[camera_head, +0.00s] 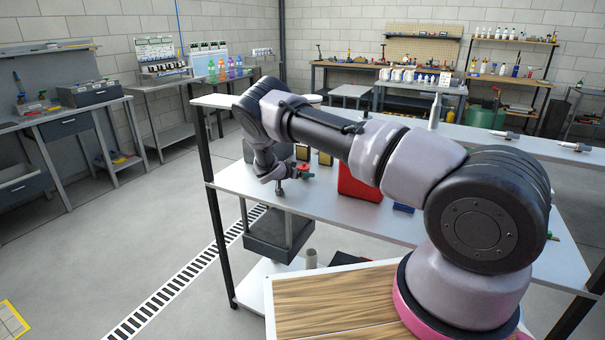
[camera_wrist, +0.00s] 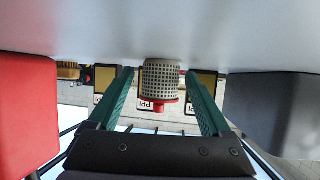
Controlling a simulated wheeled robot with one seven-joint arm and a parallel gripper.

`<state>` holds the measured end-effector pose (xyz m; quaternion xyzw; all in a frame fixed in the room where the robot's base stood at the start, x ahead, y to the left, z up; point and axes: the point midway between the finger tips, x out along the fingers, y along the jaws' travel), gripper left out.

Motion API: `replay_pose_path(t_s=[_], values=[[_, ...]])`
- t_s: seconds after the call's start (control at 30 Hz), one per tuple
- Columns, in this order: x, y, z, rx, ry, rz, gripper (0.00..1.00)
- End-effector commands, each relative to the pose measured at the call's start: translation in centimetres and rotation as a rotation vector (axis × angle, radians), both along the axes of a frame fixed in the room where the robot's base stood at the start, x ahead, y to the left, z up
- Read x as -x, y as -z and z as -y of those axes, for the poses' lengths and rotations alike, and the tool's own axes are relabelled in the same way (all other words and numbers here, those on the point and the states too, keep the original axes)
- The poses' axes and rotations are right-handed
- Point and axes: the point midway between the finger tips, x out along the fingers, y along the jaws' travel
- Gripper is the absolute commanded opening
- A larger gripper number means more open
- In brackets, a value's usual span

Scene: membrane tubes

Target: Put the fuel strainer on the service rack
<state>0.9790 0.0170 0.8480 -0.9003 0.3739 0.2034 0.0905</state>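The fuel strainer seems to be the grey mesh cylinder (camera_wrist: 160,78) with a red rim in the wrist view. It stands between the two green fingers of my gripper (camera_wrist: 162,100), near their tips, with a gap on each side. My gripper is open. In the head view my arm reaches over a white shelf (camera_head: 320,205) with black posts, perhaps the service rack.
A red container (camera_head: 360,183) stands close to my wrist; it also fills the left of the wrist view (camera_wrist: 25,115). A grey block (camera_wrist: 270,110) is at the right there. Black-and-yellow boxes (camera_head: 325,158) stand behind.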

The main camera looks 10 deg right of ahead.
Motion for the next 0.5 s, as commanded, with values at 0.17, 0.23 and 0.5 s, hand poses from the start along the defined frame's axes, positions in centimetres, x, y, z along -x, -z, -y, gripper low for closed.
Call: replay_pose_path(t_s=[0.17,0.23,0.5], values=[[0.7,0.9,0.1,-0.002,0.003,-0.015,0.83],[0.6,0.1,0.1,-0.003,0.004,-0.014,0.83],[4.0,-2.8,-3.7,0.001,-0.001,-0.011,0.83]])
